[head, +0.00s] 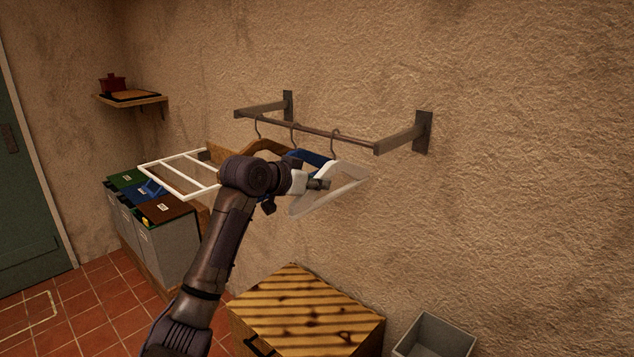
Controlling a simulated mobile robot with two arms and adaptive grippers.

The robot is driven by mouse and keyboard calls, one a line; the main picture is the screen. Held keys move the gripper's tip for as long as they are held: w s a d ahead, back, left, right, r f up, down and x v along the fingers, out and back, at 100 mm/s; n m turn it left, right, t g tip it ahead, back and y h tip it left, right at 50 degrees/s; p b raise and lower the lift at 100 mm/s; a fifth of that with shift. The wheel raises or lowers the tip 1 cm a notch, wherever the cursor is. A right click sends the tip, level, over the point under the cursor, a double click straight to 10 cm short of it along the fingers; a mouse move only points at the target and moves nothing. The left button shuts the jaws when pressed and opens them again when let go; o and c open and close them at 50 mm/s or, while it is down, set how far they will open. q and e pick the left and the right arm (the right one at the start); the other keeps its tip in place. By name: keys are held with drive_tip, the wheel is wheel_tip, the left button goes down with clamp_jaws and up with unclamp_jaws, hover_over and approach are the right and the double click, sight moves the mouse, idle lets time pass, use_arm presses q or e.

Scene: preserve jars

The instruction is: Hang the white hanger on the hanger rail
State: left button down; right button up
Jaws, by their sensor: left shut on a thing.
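The white hanger (350,186) is below the right part of the hanger rail (312,130), in front of the wall. Its hook overlaps the rail in this view; I cannot tell for sure whether the rail bears it. My left gripper (322,184) is shut on the white hanger near its left side, below the hook. The arm and gripper hide part of the hangers. A blue hanger (314,157) and a brown hanger (264,146) hang on the rail to the left. My right gripper is not in view.
A striped wooden-topped cabinet (300,310) stands below, with a grey open bin (436,336) to its right. A white slatted rack (181,175) juts out left of my arm, near several lidded bins (168,245). A small shelf (133,98) holds a red pot (112,82).

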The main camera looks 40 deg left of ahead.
use_arm(q)
drive_tip(key=c, duration=1)
unclamp_jaws()
drive_tip(key=v, duration=1.2)
